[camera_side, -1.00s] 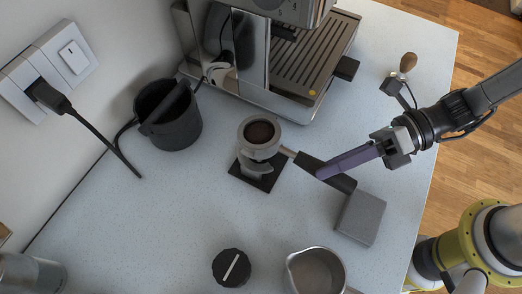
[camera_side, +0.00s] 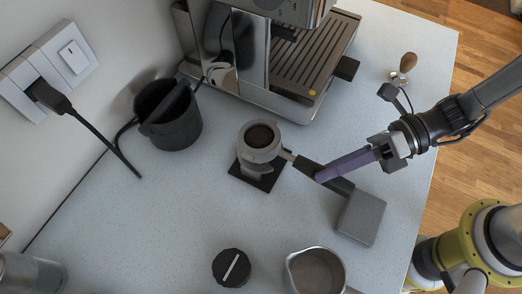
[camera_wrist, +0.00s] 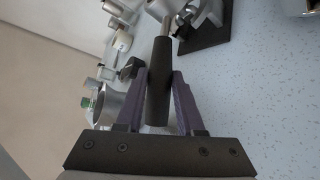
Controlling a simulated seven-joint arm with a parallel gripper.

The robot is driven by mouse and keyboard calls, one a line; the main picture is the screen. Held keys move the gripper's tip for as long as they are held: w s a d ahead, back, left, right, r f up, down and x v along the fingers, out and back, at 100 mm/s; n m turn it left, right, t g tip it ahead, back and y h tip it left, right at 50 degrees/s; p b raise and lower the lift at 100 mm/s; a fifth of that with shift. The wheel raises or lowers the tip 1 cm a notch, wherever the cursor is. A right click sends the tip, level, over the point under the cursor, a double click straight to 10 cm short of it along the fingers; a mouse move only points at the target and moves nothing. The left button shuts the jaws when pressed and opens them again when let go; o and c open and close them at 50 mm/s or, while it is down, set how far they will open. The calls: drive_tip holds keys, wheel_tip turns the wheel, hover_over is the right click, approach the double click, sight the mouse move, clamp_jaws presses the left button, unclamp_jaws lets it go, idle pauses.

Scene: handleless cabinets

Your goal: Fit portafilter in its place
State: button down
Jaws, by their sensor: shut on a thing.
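The portafilter (camera_side: 260,141) has a round metal basket with dark coffee in it and a black handle (camera_side: 311,168). Its basket is at a small stand with a black base (camera_side: 257,173); whether it rests there or hangs just above, I cannot tell. My gripper (camera_side: 323,176) has long purple fingers and is shut on the portafilter handle. In the wrist view the handle (camera_wrist: 159,85) runs between both fingers, and the basket end is at the top edge, mostly cut off. The espresso machine (camera_side: 262,50) stands behind, with its drip tray (camera_side: 315,48) facing right.
A grey block (camera_side: 361,218) stands just below the handle's end. A black knock bin (camera_side: 168,115) is to the left. A milk pitcher (camera_side: 315,271) and a black round tool (camera_side: 231,267) stand in front. A wooden-handled tamper (camera_side: 404,67) is at the back right.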

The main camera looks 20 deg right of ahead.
drive_tip(key=shift+f, duration=0.75)
idle(0.8)
drive_tip(key=shift+w, duration=0.1)
drive_tip(key=c, duration=0.6)
unclamp_jaws()
drive_tip(key=shift+o, duration=1.2)
drive_tip(key=shift+f, duration=0.2)
drive_tip(key=o, duration=0.4)
drive_tip(key=shift+c, duration=0.2)
drive_tip(key=shift+v, duration=4.55)
